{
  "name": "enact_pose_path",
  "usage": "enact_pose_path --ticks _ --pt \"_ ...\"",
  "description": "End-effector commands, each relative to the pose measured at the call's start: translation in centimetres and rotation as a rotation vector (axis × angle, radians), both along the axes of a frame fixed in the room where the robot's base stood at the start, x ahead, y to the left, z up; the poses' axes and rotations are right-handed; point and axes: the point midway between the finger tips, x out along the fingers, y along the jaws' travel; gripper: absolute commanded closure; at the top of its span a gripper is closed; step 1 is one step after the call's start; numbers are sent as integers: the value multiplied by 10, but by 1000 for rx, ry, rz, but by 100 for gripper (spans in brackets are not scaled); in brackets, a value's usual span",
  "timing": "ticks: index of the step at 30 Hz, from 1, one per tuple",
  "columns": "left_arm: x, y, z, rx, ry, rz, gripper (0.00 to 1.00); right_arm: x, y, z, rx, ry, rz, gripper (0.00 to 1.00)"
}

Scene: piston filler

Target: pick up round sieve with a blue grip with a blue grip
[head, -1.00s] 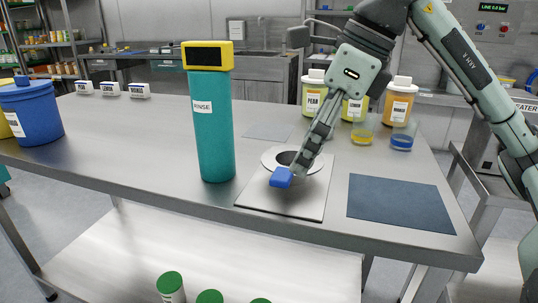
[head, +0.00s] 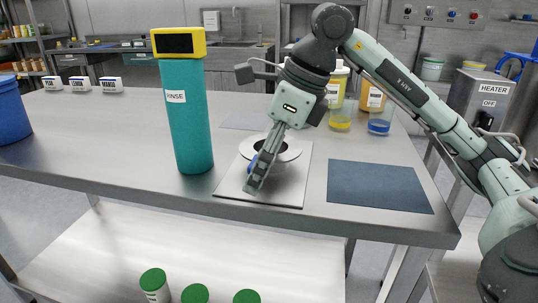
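The round sieve (head: 290,153) shows as a pale ring with a dark middle on the light square plate (head: 229,185) near the table's front edge. Its blue grip (head: 252,162) points toward the front and is mostly hidden by my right gripper (head: 257,182). The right gripper points down, with its fingers across the blue grip. Whether the fingers are closed on it is not clear. The sieve appears to rest at the plate, with no visible gap. My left gripper is not in view.
A tall teal RINSE bottle (head: 188,120) with a yellow top stands left of the plate. A dark blue mat (head: 376,187) lies to the right. Yellow (head: 340,121) and blue (head: 379,127) dishes and labelled bottles stand behind. The table's left middle is clear.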

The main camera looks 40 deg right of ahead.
Motion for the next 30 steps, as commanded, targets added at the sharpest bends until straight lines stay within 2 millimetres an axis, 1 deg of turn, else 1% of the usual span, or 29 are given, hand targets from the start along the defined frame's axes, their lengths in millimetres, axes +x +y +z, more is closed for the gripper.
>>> enact_pose_path --ticks 1,11,19,23,26,29,30 --pt "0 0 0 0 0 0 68 0 0 0 0 0 0 24" --pt "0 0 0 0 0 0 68 0 0 0 0 0 0 65" --pt "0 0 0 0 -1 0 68 0 0 2 1 -1 0 66" --pt "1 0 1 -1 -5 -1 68 0 0 10 0 -3 0 66" --pt "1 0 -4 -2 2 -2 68 1 0 22 2 -5 1 66" --pt "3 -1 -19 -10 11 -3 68 1 0 44 2 -8 1 66" --pt "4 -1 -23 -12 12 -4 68 -2 6 51 2 -8 6 66"
